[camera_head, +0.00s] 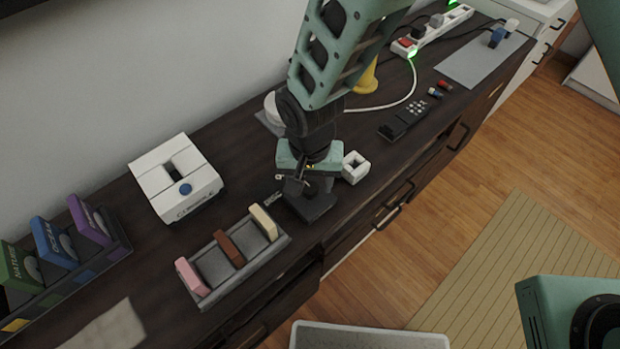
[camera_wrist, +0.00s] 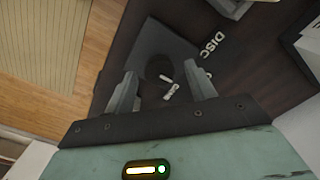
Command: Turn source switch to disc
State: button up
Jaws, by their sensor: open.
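The source switch (camera_wrist: 150,38) is a dark square box with a round dark knob (camera_wrist: 158,66) on top. White marks show on and beside the knob; I cannot tell which way it points. The white word DISC (camera_wrist: 213,44) lies along the box's right side in the wrist view. In the head view the switch (camera_head: 313,204) sits on the dark cabinet top near its front edge, partly hidden by my gripper (camera_head: 303,187). In the wrist view my gripper (camera_wrist: 161,78) is open, with one finger on each side of the knob. I cannot tell whether the fingers touch it.
A white square block (camera_head: 355,167) stands close right of the switch. A grey tray (camera_head: 213,272) with upright coloured pieces is at its left, and a white box (camera_head: 165,165) behind that. A black remote (camera_head: 403,120) and power strip (camera_head: 440,28) lie farther right.

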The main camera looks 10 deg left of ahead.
jog(key=shift+f, duration=0.2)
jog(key=shift+c, duration=0.3)
jog(key=c, duration=0.9)
jog(key=shift+n, duration=0.4)
jog(key=n, duration=0.3)
jog(key=shift+r+n, duration=0.1)
jog(key=shift+n, duration=0.2)
jog(key=n, duration=0.4)
jog(key=shift+n, duration=0.4)
